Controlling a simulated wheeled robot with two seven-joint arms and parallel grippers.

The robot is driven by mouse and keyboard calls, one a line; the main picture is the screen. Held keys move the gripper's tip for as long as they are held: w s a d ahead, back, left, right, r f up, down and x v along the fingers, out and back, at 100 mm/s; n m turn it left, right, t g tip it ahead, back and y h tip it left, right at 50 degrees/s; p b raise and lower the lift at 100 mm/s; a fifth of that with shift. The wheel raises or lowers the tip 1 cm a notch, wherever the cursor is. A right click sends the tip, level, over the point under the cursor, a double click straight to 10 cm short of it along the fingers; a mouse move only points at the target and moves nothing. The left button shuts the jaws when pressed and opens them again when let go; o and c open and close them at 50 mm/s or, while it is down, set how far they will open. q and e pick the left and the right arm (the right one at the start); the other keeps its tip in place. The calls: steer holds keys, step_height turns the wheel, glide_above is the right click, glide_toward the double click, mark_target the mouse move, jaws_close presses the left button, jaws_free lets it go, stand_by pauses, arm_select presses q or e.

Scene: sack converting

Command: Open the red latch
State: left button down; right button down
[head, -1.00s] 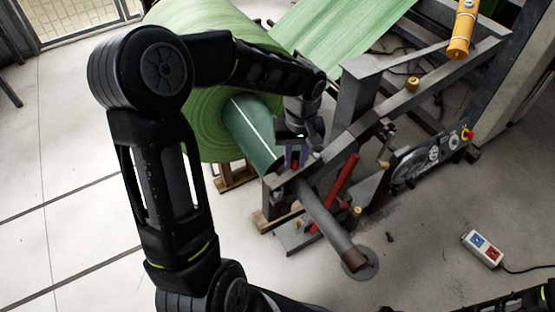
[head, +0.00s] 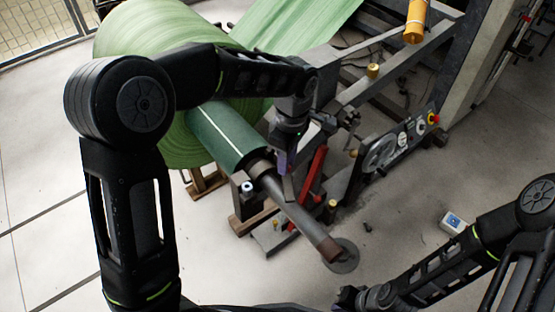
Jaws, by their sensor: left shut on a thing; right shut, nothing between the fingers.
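My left gripper (head: 284,160) is over the bare end of the roll's shaft (head: 300,215), pointing down. A grey piece shows just under the fingertips. A long red bar (head: 314,176) stands slanted just right of the gripper, apart from it as far as I can tell. My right gripper (head: 346,298) is low in the view, shut and empty, partly cut by the bottom edge.
The large green roll (head: 120,55) lies behind my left arm, with a green web running up right. The steel frame (head: 390,70) and a control panel (head: 385,150) stand to the right.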

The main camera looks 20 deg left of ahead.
arm_select(q)
steer(key=shift+w+d+n, duration=0.25)
steer(key=shift+d+n, duration=0.15)
steer(key=shift+n, duration=0.2)
steer(key=c, duration=1.2)
jaws_free()
steer(key=shift+c, duration=0.2)
step_height(320, 180, up, 8)
steer(key=p, duration=0.1)
steer(key=shift+d+f+p, duration=0.15)
steer(key=shift+p, duration=0.25)
